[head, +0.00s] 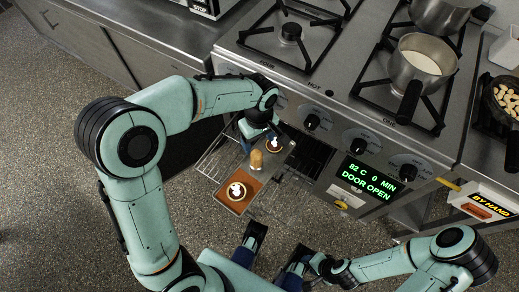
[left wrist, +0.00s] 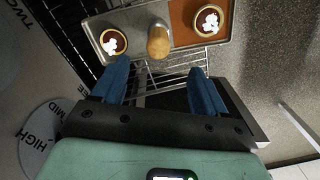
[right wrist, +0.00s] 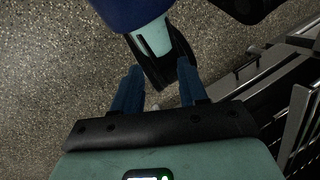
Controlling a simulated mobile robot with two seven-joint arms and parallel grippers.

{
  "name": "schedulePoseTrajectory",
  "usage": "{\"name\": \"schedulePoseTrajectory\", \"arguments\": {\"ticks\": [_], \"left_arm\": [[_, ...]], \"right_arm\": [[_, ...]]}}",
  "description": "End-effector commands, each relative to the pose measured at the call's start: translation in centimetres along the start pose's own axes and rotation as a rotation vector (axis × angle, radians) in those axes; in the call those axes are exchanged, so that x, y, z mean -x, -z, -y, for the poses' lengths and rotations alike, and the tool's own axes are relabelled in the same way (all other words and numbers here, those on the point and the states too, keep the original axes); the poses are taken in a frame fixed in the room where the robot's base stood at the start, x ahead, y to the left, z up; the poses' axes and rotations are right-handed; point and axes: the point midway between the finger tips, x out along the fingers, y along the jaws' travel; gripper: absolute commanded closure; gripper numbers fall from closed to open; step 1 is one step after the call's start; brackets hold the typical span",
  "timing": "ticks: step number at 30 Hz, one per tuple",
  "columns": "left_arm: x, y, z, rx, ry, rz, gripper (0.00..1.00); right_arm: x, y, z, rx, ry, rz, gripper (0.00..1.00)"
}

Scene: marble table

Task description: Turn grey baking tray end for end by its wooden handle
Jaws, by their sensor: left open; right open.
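The grey baking tray (head: 270,163) lies on the wire rack of the open oven. Its upright wooden handle (head: 256,159) stands near the middle, also seen in the left wrist view (left wrist: 158,42). One tart (head: 236,191) sits on the brown-orange end nearer me, another tart (head: 274,145) on the grey end near the oven. My left gripper (left wrist: 156,75) is open and empty, close to the grey end; in the left wrist view the handle is ahead of its fingers, apart from them. My right gripper (right wrist: 157,78) is open and empty, low beside my own body, away from the tray.
The oven rack (head: 215,165) extends beyond the tray. The stove front with knobs (head: 312,121) and a lit display (head: 370,178) stands just behind. Pans, including a milk pan (head: 422,66), rest on the hob. A "BY HAND" box (head: 485,206) is at right. Speckled floor is open at left.

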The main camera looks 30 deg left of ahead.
Motion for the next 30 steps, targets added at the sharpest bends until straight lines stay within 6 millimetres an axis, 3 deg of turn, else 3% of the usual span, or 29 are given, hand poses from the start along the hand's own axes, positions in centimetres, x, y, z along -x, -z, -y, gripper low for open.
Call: {"name": "schedulePoseTrajectory", "arguments": {"ticks": [5,21,30], "left_arm": [[-0.6,0.5,0.0,-0.006,0.000,-0.015,0.27],[-10.5,0.5,0.0,-0.006,0.003,-0.012,0.27],[-13.0,0.6,0.0,-0.005,0.000,-0.013,0.27]], "right_arm": [[-0.5,0.5,-0.1,0.000,0.000,-0.012,0.57],[-3.0,5.1,-1.3,-0.011,-0.006,-0.136,0.57],[-3.5,6.5,-1.6,-0.014,-0.007,-0.173,0.57]]}}
